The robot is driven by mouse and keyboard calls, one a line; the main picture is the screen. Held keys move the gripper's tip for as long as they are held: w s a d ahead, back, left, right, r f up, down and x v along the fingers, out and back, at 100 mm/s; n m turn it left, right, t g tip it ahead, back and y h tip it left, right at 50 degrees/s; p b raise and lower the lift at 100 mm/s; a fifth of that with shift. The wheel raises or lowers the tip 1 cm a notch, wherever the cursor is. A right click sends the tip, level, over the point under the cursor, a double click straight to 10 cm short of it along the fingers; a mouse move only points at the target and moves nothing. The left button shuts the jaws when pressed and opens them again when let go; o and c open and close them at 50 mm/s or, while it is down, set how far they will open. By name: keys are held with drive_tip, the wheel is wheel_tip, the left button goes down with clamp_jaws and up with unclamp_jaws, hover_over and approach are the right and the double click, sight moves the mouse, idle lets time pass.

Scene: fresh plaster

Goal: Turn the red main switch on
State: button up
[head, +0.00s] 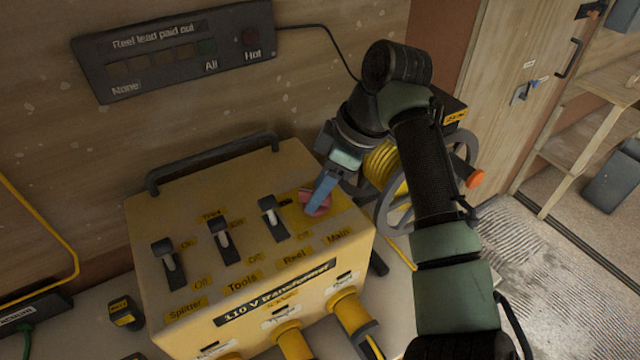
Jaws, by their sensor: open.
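The red main switch (316,203) sits at the right end of the top of a yellow 110 V transformer box (270,290), above the label Main. My gripper (318,196) comes down from the upper right, and its blue finger reaches over the red switch. The gripper is open. The finger partly hides the switch, so I cannot tell whether it touches it or which way the switch is set. Three black toggle switches (222,240), labelled Splitter, Tools and Reel, stand to the left.
A carry handle (215,163) runs along the box's back edge. A yellow cable reel (380,165) stands behind my arm. Yellow plugs (350,312) stick out of the box's front. A dark panel (175,50) hangs on the wall.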

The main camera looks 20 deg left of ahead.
clamp_jaws()
drive_tip(key=shift+m+p, duration=0.3)
idle(0.3)
drive_tip(key=m+t+p, duration=0.1)
drive_tip(key=m+p, duration=0.1)
drive_tip(key=m, duration=0.1)
drive_tip(key=shift+s+r+m+t+p, duration=0.2)
drive_tip(key=shift+m+t+p, duration=0.1)
drive_tip(key=shift+t, duration=0.1)
drive_tip(key=m+p, duration=0.1)
drive_tip(key=m, duration=0.1)
drive_tip(key=m+t+p, duration=0.1)
drive_tip(key=m+p, duration=0.1)
drive_tip(key=shift+s+a+m+t+h+p, duration=0.15)
drive_tip(key=shift+m+t+h+p, duration=0.15)
drive_tip(key=shift+h, duration=0.1)
drive_tip(key=m+t+h+p, duration=0.1)
drive_tip(key=m+p, duration=0.3)
drive_tip(key=shift+s+a+m, duration=0.1)
drive_tip(key=shift+m, duration=0.2)
drive_tip(key=shift+a+f+m+t+h+p, duration=0.1)
drive_tip(key=shift+m+t+h+p, duration=0.1)
drive_tip(key=shift+m+h+p, duration=0.55)
drive_tip(key=shift+m+t+h+p, duration=0.25)
drive_tip(key=shift+m+p, duration=0.6)
drive_tip(key=shift+m, duration=0.6)
